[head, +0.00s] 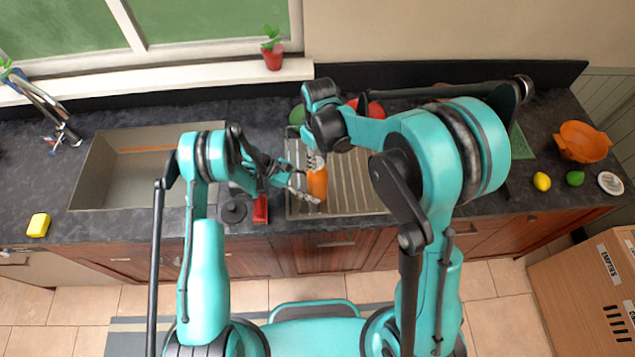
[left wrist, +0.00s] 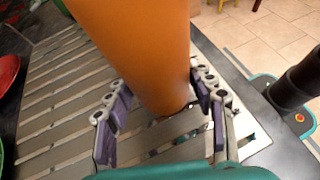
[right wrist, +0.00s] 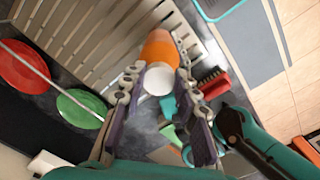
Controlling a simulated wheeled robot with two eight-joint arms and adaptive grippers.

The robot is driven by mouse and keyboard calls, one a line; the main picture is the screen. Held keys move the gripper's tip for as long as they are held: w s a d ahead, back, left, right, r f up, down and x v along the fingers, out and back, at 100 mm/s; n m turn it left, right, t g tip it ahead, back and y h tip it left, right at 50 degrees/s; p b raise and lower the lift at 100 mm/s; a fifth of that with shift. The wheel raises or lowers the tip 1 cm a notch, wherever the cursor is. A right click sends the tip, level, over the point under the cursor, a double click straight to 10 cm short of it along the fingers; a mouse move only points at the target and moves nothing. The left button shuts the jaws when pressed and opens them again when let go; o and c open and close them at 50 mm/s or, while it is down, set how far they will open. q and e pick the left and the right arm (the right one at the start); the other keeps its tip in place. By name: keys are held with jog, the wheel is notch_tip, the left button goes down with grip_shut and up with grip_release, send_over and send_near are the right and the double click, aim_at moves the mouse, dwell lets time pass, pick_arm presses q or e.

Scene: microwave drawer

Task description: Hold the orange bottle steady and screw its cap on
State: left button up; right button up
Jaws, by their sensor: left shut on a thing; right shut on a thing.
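The orange bottle (head: 317,184) stands upright at the ribbed drainboard (head: 350,190). It fills the upper middle of the left wrist view (left wrist: 145,45). My left gripper (head: 306,188) is shut on the bottle's side, with a finger on each side of it (left wrist: 162,95). My right gripper (head: 315,160) is above the bottle's top. In the right wrist view a white cap (right wrist: 158,81) shows at the end of the orange bottle (right wrist: 160,50), between my right fingers (right wrist: 159,78), which are shut on it. The thread under the cap is hidden.
A red brush (right wrist: 212,82) lies close to the bottle. A red plate (right wrist: 22,66) and a green plate (right wrist: 82,108) stand behind the drainboard. The sink (head: 130,180) is empty at left. An orange bowl (head: 582,142) and a lemon (head: 542,181) are far right.

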jog(key=shift+f, duration=0.15)
dwell(0.7)
pick_arm(q)
jog(key=shift+o, duration=0.7)
jog(key=c, duration=1)
pick_arm(e)
jog(key=o, duration=0.8)
